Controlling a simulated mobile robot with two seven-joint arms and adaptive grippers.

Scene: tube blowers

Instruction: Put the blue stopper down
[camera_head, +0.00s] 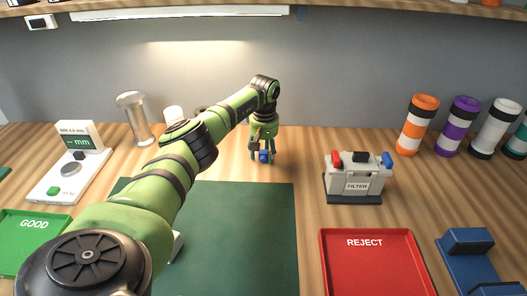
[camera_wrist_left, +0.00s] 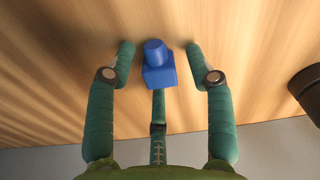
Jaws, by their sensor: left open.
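The blue stopper (camera_wrist_left: 157,66) shows in the left wrist view as a block with a round knob, between the spread fingers of my left gripper (camera_wrist_left: 158,62). It appears to be on or just above the bare wood; I cannot tell which. The side fingers stand apart from it with gaps on both sides. In the head view my left gripper (camera_head: 262,152) points down behind the green mat, and the blue stopper (camera_head: 264,156) shows small between its fingers. My right gripper is not in view.
The green mat (camera_head: 250,235) lies in front. A filter box (camera_head: 357,180) with red, black and blue parts stands to the right. A red REJECT tray (camera_head: 370,270), a green GOOD tray (camera_head: 28,245), a gauge (camera_head: 72,165) and several striped tubes (camera_head: 417,125) stand around.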

